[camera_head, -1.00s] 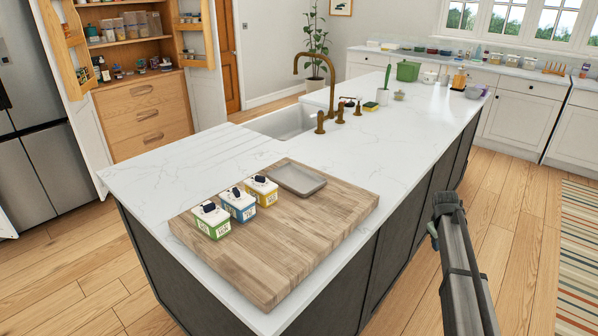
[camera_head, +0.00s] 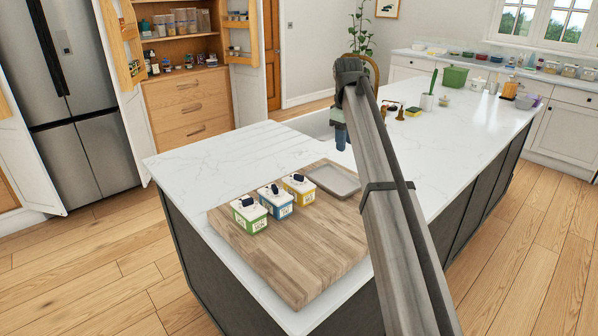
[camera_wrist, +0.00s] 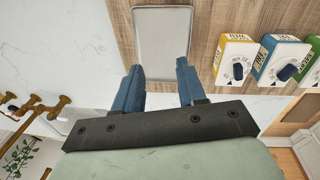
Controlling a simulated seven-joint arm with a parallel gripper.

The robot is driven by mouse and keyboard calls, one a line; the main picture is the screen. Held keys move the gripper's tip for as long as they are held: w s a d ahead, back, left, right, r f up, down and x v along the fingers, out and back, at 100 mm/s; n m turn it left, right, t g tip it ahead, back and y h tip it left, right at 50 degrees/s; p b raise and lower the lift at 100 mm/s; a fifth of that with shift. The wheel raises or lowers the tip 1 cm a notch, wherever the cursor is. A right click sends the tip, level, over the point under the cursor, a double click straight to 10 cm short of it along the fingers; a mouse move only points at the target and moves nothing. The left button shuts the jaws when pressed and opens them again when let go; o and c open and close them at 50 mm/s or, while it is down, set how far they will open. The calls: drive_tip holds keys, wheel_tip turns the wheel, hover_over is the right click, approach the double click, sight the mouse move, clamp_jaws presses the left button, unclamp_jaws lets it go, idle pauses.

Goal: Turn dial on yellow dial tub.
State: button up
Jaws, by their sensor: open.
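The yellow dial tub (camera_head: 299,189) is a small white-topped box with a yellow band and a dark dial on its lid. It stands on the wooden board, at the right end of a row of three tubs. In the wrist view the yellow tub (camera_wrist: 234,58) is at upper right, its dark dial (camera_wrist: 238,71) facing the camera. My gripper (camera_head: 341,138) is above the counter, behind and to the right of the tub, apart from it. In the wrist view my gripper (camera_wrist: 160,85) has two blue fingers spread apart with nothing between them.
A blue tub (camera_head: 276,202) and a green tub (camera_head: 249,215) stand left of the yellow one. A grey tray (camera_head: 334,181) lies right of it on the wooden board (camera_head: 300,258). Brass taps and a sink (camera_head: 312,125) are behind. The board's front is clear.

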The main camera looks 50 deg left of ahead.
sight(299, 175)
drive_tip(key=s+a+r+n+g, duration=0.1)
drive_tip(key=s+a+r, duration=0.2)
drive_tip(key=s, duration=0.3)
drive_tip(key=s+a+r+n, duration=0.1)
drive_tip(key=s+a+r, duration=0.15)
drive_tip(key=s, duration=0.45)
drive_tip(key=shift+h, duration=0.3)
drive_tip(key=f, duration=1.4)
drive_tip(key=shift+w+a, duration=0.1)
drive_tip(key=shift+a, duration=0.25)
clamp_jaws()
